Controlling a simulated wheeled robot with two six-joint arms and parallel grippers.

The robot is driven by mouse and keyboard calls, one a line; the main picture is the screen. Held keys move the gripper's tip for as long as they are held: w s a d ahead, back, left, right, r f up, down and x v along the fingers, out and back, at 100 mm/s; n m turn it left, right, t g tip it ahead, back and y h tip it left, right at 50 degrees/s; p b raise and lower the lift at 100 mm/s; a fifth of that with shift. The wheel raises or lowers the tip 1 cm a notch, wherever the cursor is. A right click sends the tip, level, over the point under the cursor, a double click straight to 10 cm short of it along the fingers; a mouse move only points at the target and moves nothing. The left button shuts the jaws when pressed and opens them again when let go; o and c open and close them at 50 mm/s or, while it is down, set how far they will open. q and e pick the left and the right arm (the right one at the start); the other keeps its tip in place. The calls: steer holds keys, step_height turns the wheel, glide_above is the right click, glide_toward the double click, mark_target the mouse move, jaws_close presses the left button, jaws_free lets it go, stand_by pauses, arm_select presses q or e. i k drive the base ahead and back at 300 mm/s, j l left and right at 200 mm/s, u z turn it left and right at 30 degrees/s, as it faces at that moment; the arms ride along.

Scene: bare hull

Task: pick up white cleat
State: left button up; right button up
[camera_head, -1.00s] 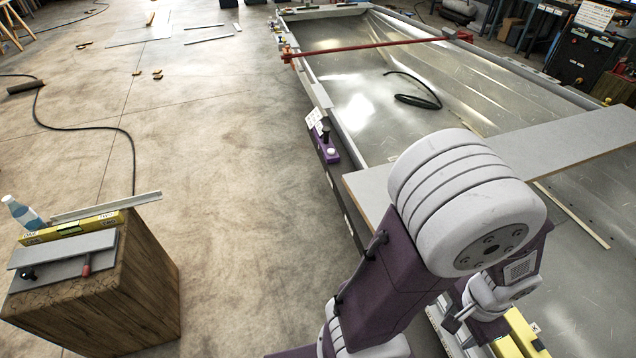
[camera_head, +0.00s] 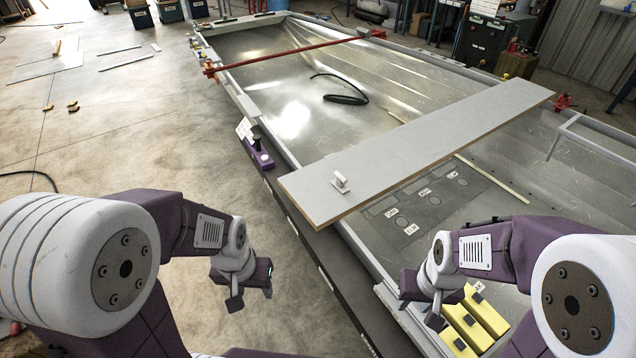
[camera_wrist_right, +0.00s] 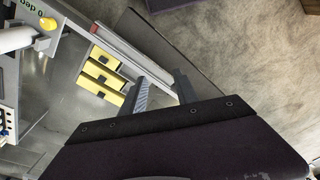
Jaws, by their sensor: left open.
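The white cleat (camera_head: 340,183) stands on the near left end of the grey plank (camera_head: 420,137) that lies across the open hull. It is small and in clear view. My left gripper (camera_head: 252,297) is open and empty, left of the hull's edge, lower and to the left of the cleat. My right gripper (camera_head: 420,311) is over the hull's near side, lower and to the right of the cleat. In the right wrist view my right gripper (camera_wrist_right: 160,93) has its fingers apart with nothing between them. The cleat is not seen in that view.
Yellow blocks (camera_head: 478,318) lie by my right gripper and also show in the right wrist view (camera_wrist_right: 103,74). A red bar (camera_head: 290,52) spans the hull farther back. A purple tool (camera_head: 257,152) sits on the hull's left rim. The floor at left is mostly clear.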

mark_target(339, 183)
steer(key=i+j+u, duration=0.15)
steer(key=i+u, duration=0.25)
steer(key=i, duration=0.35)
steer(key=i+l+u, duration=0.1)
steer(key=i+u, duration=0.25)
steer(key=i, duration=0.45)
